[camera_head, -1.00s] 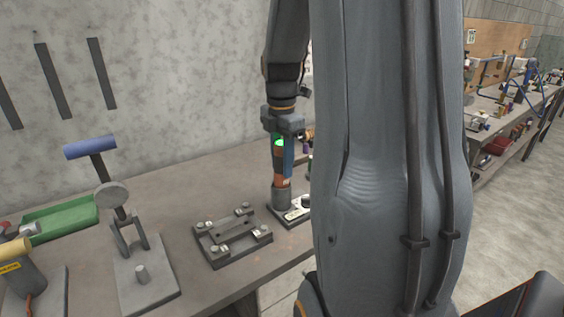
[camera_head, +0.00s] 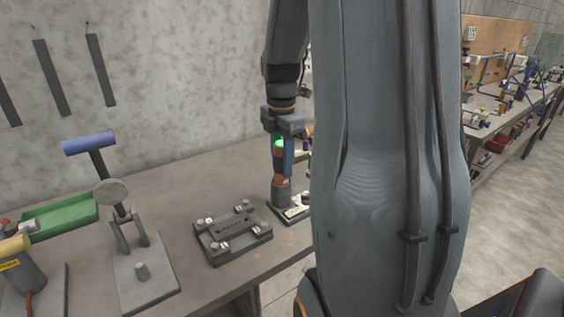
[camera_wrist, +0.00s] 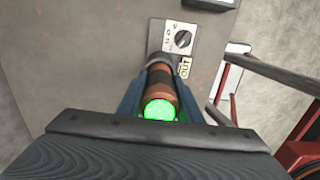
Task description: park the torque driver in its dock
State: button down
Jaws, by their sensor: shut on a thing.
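The torque driver (camera_head: 279,166) stands upright in the head view, with an orange and dark body and a glowing green top. My gripper (camera_head: 284,150) is shut on it from above. The driver's lower end is at a grey cylindrical holder (camera_head: 281,194) on a dock plate (camera_head: 296,213) with a white panel. In the wrist view, the driver (camera_wrist: 160,82) lies between my blue fingers (camera_wrist: 156,95), and the dock's panel (camera_wrist: 181,38) shows a round dial and a label reading OUT. How deep the driver sits in the holder is hidden.
A dark fixture plate with corner clamps (camera_head: 231,231) lies left of the dock. A toggle clamp with a blue handle (camera_head: 90,144) and a green tray (camera_head: 60,219) stand farther left. My arm blocks the bench to the right. A red frame (camera_wrist: 228,92) shows in the wrist view.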

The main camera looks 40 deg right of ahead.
jog(key=c, duration=1.2)
grip_release()
notch_tip(320, 180, up, 8)
jog(key=shift+f+b, duration=0.15)
jog(key=shift+b, duration=0.5)
